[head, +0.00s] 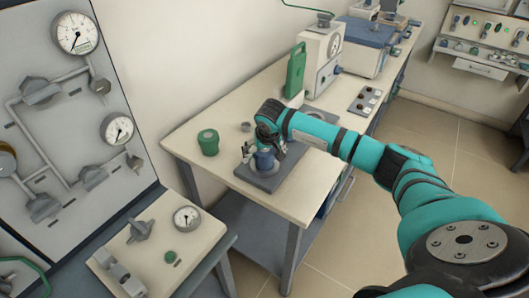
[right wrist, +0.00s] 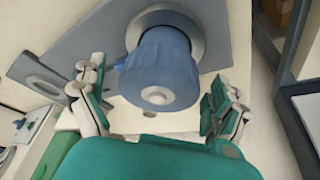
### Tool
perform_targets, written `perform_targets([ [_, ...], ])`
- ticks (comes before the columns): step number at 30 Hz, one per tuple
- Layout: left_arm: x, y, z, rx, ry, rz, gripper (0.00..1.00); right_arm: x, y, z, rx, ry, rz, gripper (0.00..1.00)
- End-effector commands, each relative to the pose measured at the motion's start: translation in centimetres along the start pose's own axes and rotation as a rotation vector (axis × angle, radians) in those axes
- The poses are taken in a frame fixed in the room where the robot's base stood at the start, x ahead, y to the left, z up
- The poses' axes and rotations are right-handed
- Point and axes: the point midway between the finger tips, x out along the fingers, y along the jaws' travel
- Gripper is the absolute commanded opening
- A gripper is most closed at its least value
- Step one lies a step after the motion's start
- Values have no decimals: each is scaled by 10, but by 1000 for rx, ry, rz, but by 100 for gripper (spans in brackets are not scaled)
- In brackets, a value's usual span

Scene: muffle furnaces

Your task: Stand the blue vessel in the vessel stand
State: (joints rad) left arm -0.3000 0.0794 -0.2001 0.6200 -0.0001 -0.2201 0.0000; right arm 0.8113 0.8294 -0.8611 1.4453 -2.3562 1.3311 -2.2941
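The blue vessel (head: 264,161) stands upright at the grey vessel stand (head: 292,161) on the bench. In the right wrist view the blue vessel (right wrist: 162,66) has a pale round ring around its far end, and it appears seated in that ring of the stand (right wrist: 95,47). A second ring at the left of the stand looks empty. My right gripper (right wrist: 155,88) is open, with one finger on each side of the vessel and visible gaps between. In the head view my right gripper (head: 263,146) is over the vessel and partly hides it. My left gripper is not in view.
A green canister (head: 295,70) and a white instrument (head: 322,58) stand behind. A gauge panel (head: 75,110) is at the left. The bench's front left corner is clear.

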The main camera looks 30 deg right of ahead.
Motion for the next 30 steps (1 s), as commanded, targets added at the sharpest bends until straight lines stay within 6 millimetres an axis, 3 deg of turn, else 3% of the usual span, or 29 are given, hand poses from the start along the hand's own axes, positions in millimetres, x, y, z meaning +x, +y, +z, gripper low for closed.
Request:
perform_targets([
  [7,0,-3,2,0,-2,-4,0,2,0,3,-2,-6,3,100],
  [11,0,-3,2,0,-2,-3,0,-9,0,1,-2,-2,0,100],
  [24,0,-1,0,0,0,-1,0,-96,0,0,-1,1,1,100],
  [30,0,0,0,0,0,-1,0,-116,0,0,0,0,1,100],
])
